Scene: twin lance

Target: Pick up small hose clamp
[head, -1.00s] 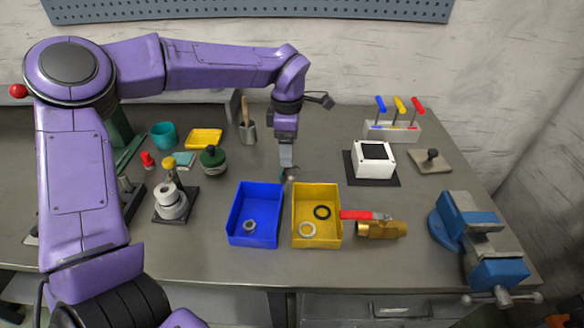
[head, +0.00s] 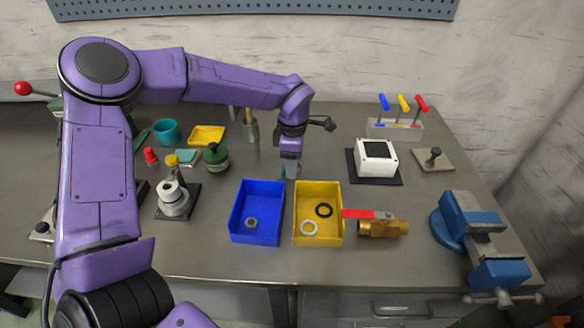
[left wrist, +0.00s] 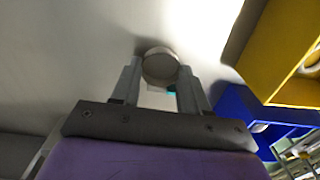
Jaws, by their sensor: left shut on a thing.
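My left gripper (head: 291,172) is low over the bench, just behind the blue and yellow bins. In the left wrist view, its two fingers (left wrist: 160,85) are shut on a small round metal ring, the hose clamp (left wrist: 160,66), with a bit of teal showing below it. In the head view the clamp is mostly hidden by the gripper. I cannot tell whether the clamp touches the bench. My right gripper is not in view.
The blue bin (head: 235,228) holds a nut (head: 251,223). The yellow bin (head: 318,188) holds a black ring (head: 324,210) and a pale ring (head: 308,228). A brass valve (head: 383,228) with a red handle lies right of it. A blue vise (head: 470,215) stands at right.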

